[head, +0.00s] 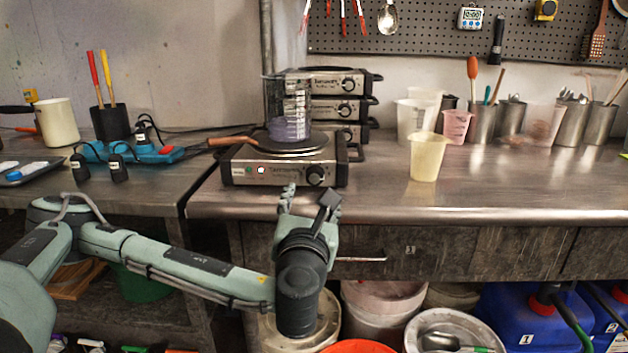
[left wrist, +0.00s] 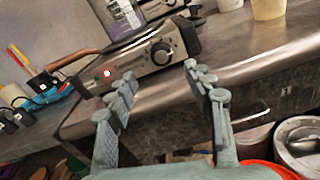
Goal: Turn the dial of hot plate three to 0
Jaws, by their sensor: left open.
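A silver hot plate (head: 270,172) stands at the front edge of the bench, and it also shows in the left wrist view (left wrist: 132,65). Its black dial (head: 316,175) is at the right of its front panel and shows in the left wrist view (left wrist: 161,53). A red light glows on the panel's left part. I cannot read a plate number or the dial's setting. My left gripper (head: 311,202) is open and empty, just in front of and below the dial, apart from it. In the left wrist view its fingers (left wrist: 157,85) spread below the panel. My right gripper is not in view.
More hot plates (head: 338,108) are stacked behind. A yellow cup (head: 427,157) stands to the right. A drawer handle (head: 360,259) and buckets (head: 384,305) are below the bench edge.

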